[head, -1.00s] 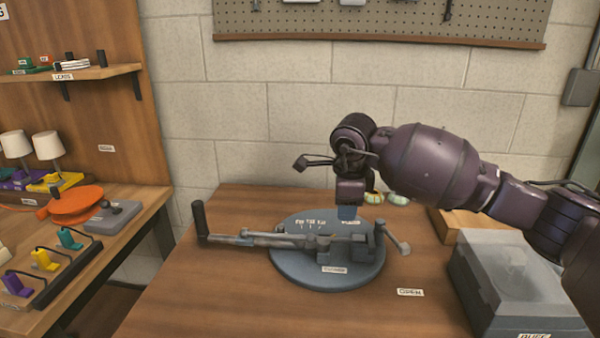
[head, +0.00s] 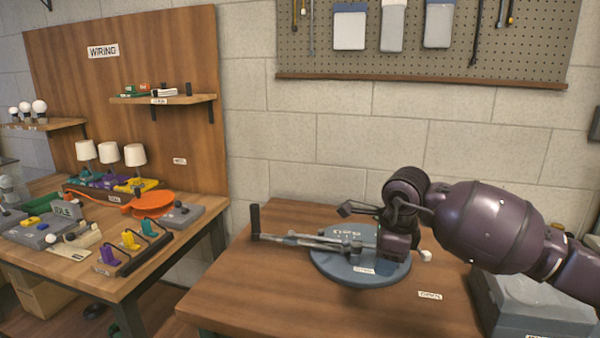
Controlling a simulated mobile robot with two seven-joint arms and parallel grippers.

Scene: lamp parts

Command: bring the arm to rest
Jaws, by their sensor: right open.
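My right arm comes in from the right, with its wrist bent downward. My right gripper (head: 398,246) hangs over the right part of a round blue-grey fixture (head: 335,270) on the wooden table. The jaws are open, but the fingertips are hard to make out against the fixture. I cannot tell whether they touch it. The fixture carries a long grey lever with a dark upright handle (head: 255,219) at its left end. The gripper and wrist hide the fixture's right-hand clamp parts. My left gripper is not in view.
A grey lidded box (head: 530,300) stands at the table's right, under my forearm. The table (head: 260,305) is bare in front of the fixture.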

